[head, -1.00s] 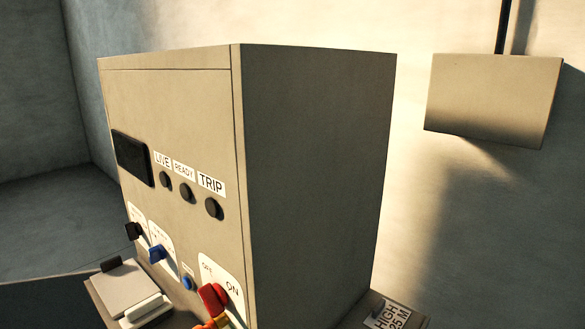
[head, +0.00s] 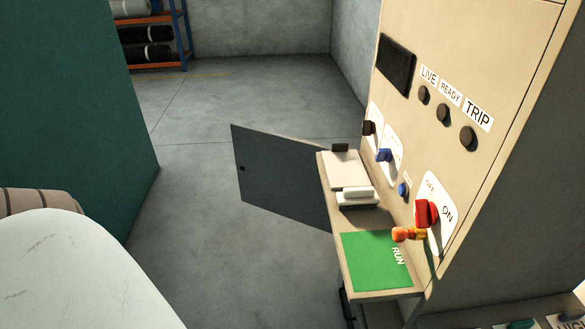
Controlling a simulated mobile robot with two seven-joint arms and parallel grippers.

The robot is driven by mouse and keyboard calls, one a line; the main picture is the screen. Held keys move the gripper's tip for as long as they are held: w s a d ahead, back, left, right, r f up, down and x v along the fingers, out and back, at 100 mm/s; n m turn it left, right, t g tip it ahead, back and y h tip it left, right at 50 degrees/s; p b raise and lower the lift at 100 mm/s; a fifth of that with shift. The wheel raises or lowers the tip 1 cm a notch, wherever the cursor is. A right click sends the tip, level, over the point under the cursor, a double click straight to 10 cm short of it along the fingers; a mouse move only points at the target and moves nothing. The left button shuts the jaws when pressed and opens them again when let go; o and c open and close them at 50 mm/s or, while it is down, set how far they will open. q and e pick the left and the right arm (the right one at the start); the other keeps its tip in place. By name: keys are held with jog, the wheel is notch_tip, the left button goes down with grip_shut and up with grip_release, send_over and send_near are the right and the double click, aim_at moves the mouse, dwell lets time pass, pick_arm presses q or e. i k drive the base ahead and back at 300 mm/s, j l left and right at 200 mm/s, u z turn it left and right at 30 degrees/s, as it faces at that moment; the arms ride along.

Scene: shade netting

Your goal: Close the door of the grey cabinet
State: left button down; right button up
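Neither of my grippers is in view.
A shelf (head: 378,284) on the cabinet front holds a green RUN plate (head: 376,262) and a pale box (head: 345,170). A pale rounded surface (head: 75,275) fills the lower left, near a green wall (head: 75,100). Open floor (head: 215,230) lies between. A rack (head: 150,38) with rolls stands far back.

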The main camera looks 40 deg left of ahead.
aim_at(278, 174)
jog(key=k+u, duration=0.3)
jog(key=k+j+u, duration=0.1)
jog(key=u, duration=0.65)
jog(key=j+u, duration=0.1)
jog(key=u, duration=0.75)
jog(key=i+u, duration=0.1)
jog(key=u, duration=0.35)
jog(key=i+l, duration=0.1)
jog(key=i, duration=0.65)
jog(key=i+l+u, duration=0.1)
jog(key=i, duration=0.65)
jog(key=i+j+z, duration=0.1)
jog(key=i+z, duration=0.15)
jog(key=i, duration=1.4)
jog(key=i+z, duration=0.25)
jog(key=i, duration=0.3)
jog(key=i+z, duration=0.2)
jog(key=i, duration=0.3)
jog(key=i+j+z, duration=0.25)
jog(key=i, duration=0.3)
jog(key=i+z, duration=0.45)
jog(key=i, duration=0.2)
jog(key=i+j+z, duration=0.15)
jog(key=i+z, duration=0.35)
jog(key=i, duration=0.15)
jog(key=z, duration=3.4)
